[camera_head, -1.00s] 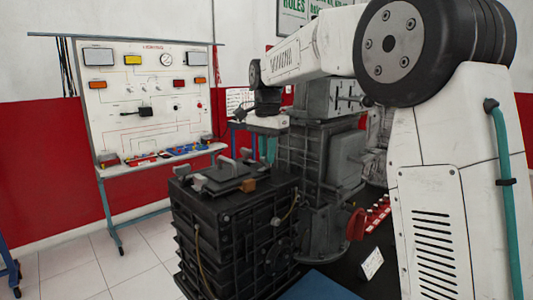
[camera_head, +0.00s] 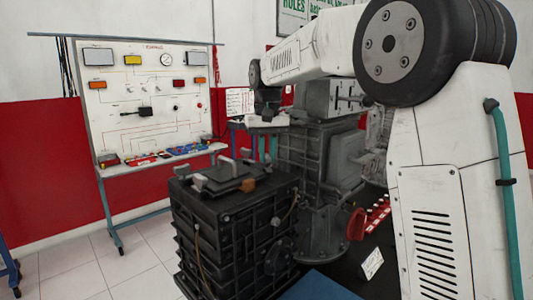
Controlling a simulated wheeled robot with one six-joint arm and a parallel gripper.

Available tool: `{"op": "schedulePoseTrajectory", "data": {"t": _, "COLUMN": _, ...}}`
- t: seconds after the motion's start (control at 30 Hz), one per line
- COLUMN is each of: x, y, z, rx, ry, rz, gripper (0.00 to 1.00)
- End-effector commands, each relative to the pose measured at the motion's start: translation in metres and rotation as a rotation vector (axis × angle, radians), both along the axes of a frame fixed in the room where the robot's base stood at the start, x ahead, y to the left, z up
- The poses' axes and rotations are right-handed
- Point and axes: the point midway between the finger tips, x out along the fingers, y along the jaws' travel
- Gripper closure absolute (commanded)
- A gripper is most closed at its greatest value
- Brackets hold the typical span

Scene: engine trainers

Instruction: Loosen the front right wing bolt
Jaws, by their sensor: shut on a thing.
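A black ribbed box-shaped unit (camera_head: 236,238) stands at the lower middle, with a dark lid plate (camera_head: 226,184) on top. Grey upright pieces stand around the lid, and a small brown block (camera_head: 248,185) sits at its right edge. I cannot tell which piece, if any, is the front right wing bolt. A tall dark grey engine block (camera_head: 312,160) stands behind the box to the right. My white arm reaches from the right over the block, and its dark wrist points down behind it. My gripper's fingertips are not visible, nor is anything they hold.
A white instrument panel (camera_head: 142,100) on a wheeled stand is at the left. A red knob (camera_head: 356,224), a white card (camera_head: 372,263) and a red rack (camera_head: 377,214) are right of the engine block. Tiled floor (camera_head: 135,270) at the lower left is clear.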

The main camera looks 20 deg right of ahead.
Motion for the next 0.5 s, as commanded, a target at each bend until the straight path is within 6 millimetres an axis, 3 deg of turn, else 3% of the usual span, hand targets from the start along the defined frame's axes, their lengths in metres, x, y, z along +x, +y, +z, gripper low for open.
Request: {"op": "schedulePoseTrajectory", "data": {"t": 0.5, "x": -0.0001, "y": -0.0001, "z": 0.0006, "rx": 0.000, "ry": 0.000, "rz": 0.409, "gripper": 1.00}}
